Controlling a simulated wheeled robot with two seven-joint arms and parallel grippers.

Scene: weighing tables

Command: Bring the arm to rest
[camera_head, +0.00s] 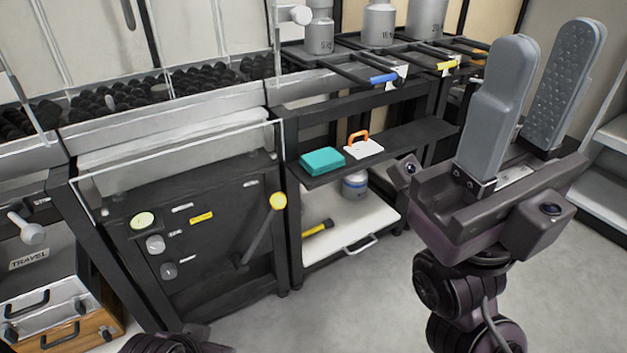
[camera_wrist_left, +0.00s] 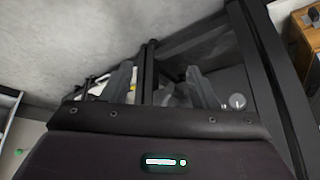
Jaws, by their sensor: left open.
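My right gripper (camera_head: 549,38) is raised at the right of the head view. Its two grey fingers point up and stand apart, with nothing between them. In the head view only a dark piece of my left arm (camera_head: 172,343) shows at the bottom edge; its gripper is out of that picture. In the left wrist view my left gripper (camera_wrist_left: 162,78) shows two grey fingers apart. I see nothing held between them. Behind them are dark frame bars (camera_wrist_left: 265,85) and grey floor.
A dark cabinet panel (camera_head: 215,255) with a lever stands at left centre. A shelf (camera_head: 405,142) holds a teal block (camera_head: 322,161) and a white item with an orange handle (camera_head: 362,147). Metal weights (camera_head: 380,25) stand behind. Grey floor (camera_head: 340,300) is clear.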

